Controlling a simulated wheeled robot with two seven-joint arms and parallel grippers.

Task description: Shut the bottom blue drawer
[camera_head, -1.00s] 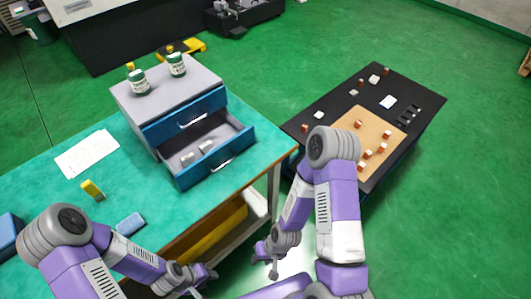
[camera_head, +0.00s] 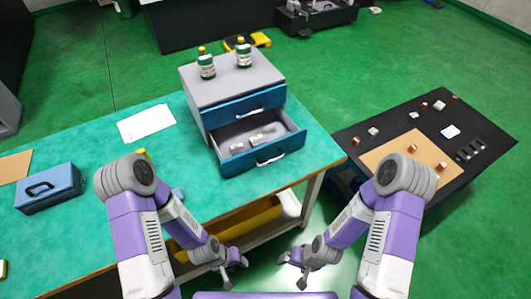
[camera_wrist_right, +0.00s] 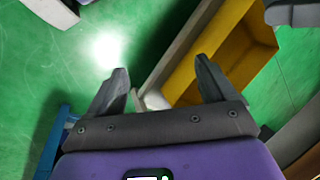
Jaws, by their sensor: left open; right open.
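The bottom blue drawer (camera_head: 262,153) of the grey cabinet is pulled out toward me, with a silver handle on its front and a few small light grey items inside. The top blue drawer (camera_head: 248,106) above it looks shut. My left gripper (camera_head: 243,262) is low in front of the table edge, below the drawer and apart from it. My right gripper (camera_head: 284,259) is also low in front of the table, to the right of the left one. In the right wrist view its two fingers (camera_wrist_right: 160,85) are spread with nothing between them.
Two green-and-white bottles (camera_head: 206,67) stand on the cabinet. A blue toolbox (camera_head: 48,190) and a white sheet (camera_head: 146,123) lie on the green tabletop. A yellow bin (camera_head: 250,218) sits under the table. A black table (camera_head: 440,130) with small parts stands at the right.

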